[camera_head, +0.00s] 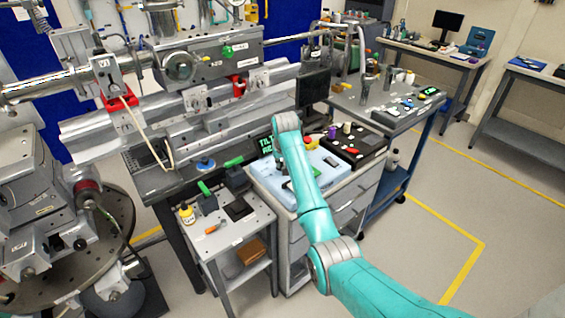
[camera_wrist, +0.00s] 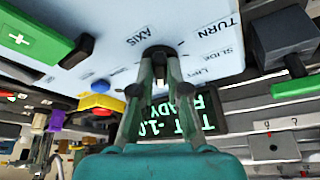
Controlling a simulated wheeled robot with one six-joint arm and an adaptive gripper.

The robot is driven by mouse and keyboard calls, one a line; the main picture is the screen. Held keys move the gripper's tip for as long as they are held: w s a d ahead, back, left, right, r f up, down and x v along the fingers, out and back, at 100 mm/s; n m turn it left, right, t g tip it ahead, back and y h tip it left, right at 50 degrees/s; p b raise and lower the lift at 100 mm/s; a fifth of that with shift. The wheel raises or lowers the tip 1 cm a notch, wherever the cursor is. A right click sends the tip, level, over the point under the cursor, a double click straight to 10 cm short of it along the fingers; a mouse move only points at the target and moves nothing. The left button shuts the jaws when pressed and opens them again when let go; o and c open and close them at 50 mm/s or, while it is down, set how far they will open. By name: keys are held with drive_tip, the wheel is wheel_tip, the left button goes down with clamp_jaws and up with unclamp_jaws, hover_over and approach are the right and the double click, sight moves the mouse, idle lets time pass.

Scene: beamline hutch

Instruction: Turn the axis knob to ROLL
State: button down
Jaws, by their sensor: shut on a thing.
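The axis knob (camera_wrist: 158,50) is a dark round knob on a pale control panel (camera_wrist: 110,30). In the wrist view my gripper (camera_wrist: 160,60) is shut on it, one finger at each side. The labels AXIS, TURN, SLIDE and LIFT are printed around it, partly cut off or covered. I cannot read which label the knob points to. A dark display (camera_wrist: 190,115) with green text appears to read TILT and READY, upside down and partly hidden by the fingers. In the head view the panel (camera_head: 262,178) tops a drawer cabinet, and my arm hides the knob.
A black box with buttons (camera_head: 352,145) stands right of the panel. A small grey cart (camera_head: 235,232) stands left. Open floor lies right.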

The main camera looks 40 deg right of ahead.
drive_tip(key=m, duration=0.2)
drive_tip(key=m+g+h, duration=0.1)
drive_tip(key=m, duration=0.2)
drive_tip(key=shift+w+a+m+g, duration=0.2)
drive_tip(key=shift+a+m+g, duration=0.05)
drive_tip(key=shift+m+g, duration=0.05)
drive_tip(key=shift+h, duration=0.3)
drive_tip(key=c, duration=1.2)
unclamp_jaws()
drive_tip(key=shift+o, duration=0.2)
drive_tip(key=shift+r, duration=0.1)
drive_tip(key=v, duration=1.1)
drive_tip(key=shift+a+r, duration=0.15)
drive_tip(key=shift+r, duration=0.15)
drive_tip(key=shift+s, duration=0.1)
drive_tip(key=shift+s, duration=0.1)
